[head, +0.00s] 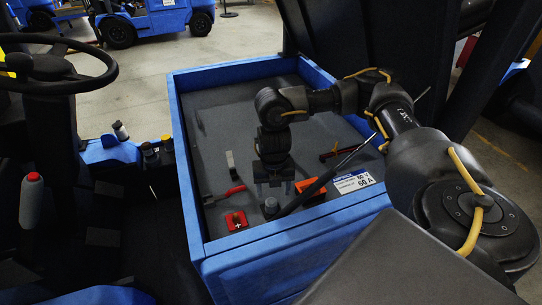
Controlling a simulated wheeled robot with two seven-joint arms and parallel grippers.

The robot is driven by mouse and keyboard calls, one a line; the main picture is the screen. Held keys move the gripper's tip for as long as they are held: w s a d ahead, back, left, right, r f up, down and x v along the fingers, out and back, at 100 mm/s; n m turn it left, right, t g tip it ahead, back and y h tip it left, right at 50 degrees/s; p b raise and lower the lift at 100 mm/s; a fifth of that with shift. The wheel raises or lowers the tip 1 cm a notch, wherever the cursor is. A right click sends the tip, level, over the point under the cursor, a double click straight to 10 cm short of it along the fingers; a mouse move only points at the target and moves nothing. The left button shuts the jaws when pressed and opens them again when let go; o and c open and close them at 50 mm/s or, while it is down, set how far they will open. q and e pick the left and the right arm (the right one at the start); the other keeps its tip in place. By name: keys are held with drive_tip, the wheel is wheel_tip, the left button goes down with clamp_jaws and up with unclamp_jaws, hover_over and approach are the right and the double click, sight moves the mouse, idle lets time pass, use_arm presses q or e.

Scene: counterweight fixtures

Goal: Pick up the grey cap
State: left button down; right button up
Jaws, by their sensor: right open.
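A small dark grey rounded piece (271,206), which looks like the grey cap, stands on the dark floor of the blue-walled bay (185,160), near its front wall. My right gripper (274,190) points down just behind and above this piece, with its two fingers apart and nothing seen between them. Whether the fingertips touch the floor I cannot tell. My left gripper is not in view.
A red square piece (236,221) and red-handled pliers (224,196) lie left of the cap. An orange block (309,187) and a thick black cable (310,192) lie to the right. The bay's back left floor is mostly clear.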

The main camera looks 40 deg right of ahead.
sight(271, 201)
drive_tip(key=shift+a+f+p, duration=0.25)
drive_tip(key=shift+f+p, duration=0.1)
drive_tip(key=shift+f, duration=1.1)
drive_tip(key=shift+a+f+p, duration=0.2)
drive_tip(key=shift+f+p, duration=0.1)
drive_tip(key=shift+f, duration=1.15)
drive_tip(key=c, duration=0.7)
